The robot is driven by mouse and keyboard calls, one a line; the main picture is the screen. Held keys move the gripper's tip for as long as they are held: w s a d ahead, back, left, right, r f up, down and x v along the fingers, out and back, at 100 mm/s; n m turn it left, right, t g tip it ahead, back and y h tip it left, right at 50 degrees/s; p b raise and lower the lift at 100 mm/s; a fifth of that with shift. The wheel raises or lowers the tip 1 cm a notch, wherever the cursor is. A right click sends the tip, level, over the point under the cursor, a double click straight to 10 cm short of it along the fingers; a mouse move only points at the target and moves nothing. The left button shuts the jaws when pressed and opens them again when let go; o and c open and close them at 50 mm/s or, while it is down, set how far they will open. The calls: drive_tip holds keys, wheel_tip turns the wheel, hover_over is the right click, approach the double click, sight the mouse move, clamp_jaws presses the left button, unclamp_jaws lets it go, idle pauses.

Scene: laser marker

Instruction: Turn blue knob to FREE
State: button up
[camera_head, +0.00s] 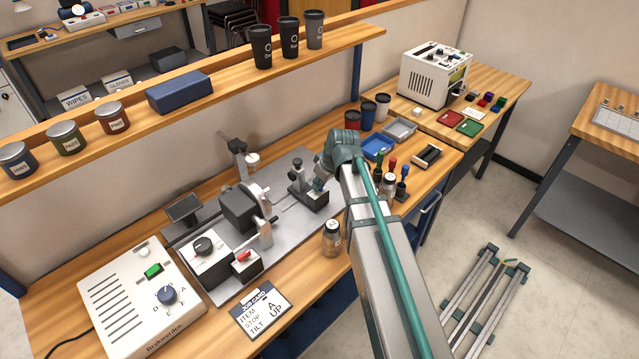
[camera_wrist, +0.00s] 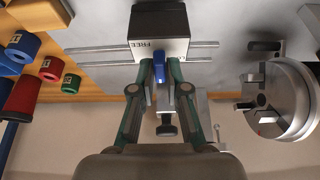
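In the wrist view the blue knob (camera_wrist: 159,72) juts from the block of a small metal fixture (camera_wrist: 160,18). The block's face carries the word FREE, seen upside down. My gripper (camera_wrist: 161,75) has one fingertip on each side of the knob. The fingers are close to it, and I cannot tell whether both touch it. In the head view the same fixture (camera_head: 307,194) stands on the grey plate, with my gripper (camera_head: 322,178) reaching down beside it. My arm and gripper hide the knob there.
A chuck-like round part (camera_wrist: 290,100) is at the right of the wrist view. A glass jar (camera_head: 332,238) stands in front of the fixture. Coloured stamps (camera_head: 391,168) stand right of my arm. A white box with a dial (camera_head: 140,295) is at front left.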

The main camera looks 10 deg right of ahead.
clamp_jaws()
drive_tip(key=shift+m, duration=0.5)
drive_tip(key=m+h, duration=0.1)
drive_tip(key=m, duration=0.1)
drive_tip(key=shift+s+a+m+t+b, duration=0.1)
drive_tip(key=shift+m+t+b, duration=0.3)
drive_tip(key=m+h, duration=0.2)
drive_tip(key=m, duration=0.3)
drive_tip(key=shift+a+b, duration=0.2)
drive_tip(key=shift+b, duration=0.15)
drive_tip(key=m+h, duration=0.1)
drive_tip(key=m, duration=0.1)
drive_tip(key=m+h+b, duration=0.1)
drive_tip(key=m, duration=0.2)
drive_tip(key=shift+w+a+g, duration=0.15)
drive_tip(key=shift+w+g, duration=0.05)
drive_tip(key=shift+g, duration=0.1)
drive_tip(key=m+g+h+b, duration=0.1)
drive_tip(key=m, duration=0.3)
